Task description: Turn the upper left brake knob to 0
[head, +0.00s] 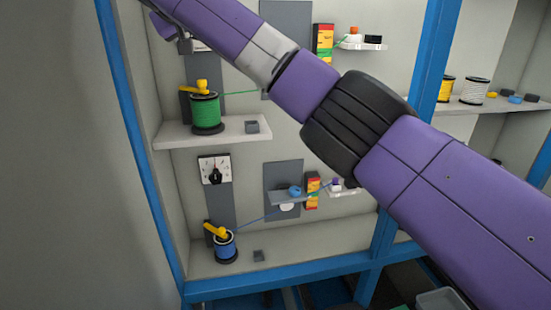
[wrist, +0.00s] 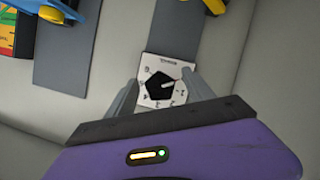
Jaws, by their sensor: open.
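The upper left brake knob (wrist: 159,84) is a dark, angular knob on a white dial plate (wrist: 152,65) with printed marks. A small light pointer mark shows on the knob, but I cannot read the number it points to. My gripper (wrist: 161,88) is open, with one grey finger on each side of the knob. I cannot tell whether the fingers touch it. In the head view my gripper (head: 180,42) is at the top left and hides the knob; only the plate's lower edge (head: 202,48) shows below it.
A green spool (head: 205,112) with a yellow part stands on the shelf (head: 240,132) below. The lower left dial (head: 215,170) with a black knob and a blue spool (head: 225,246) are further down. A blue frame post (head: 120,95) stands at left.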

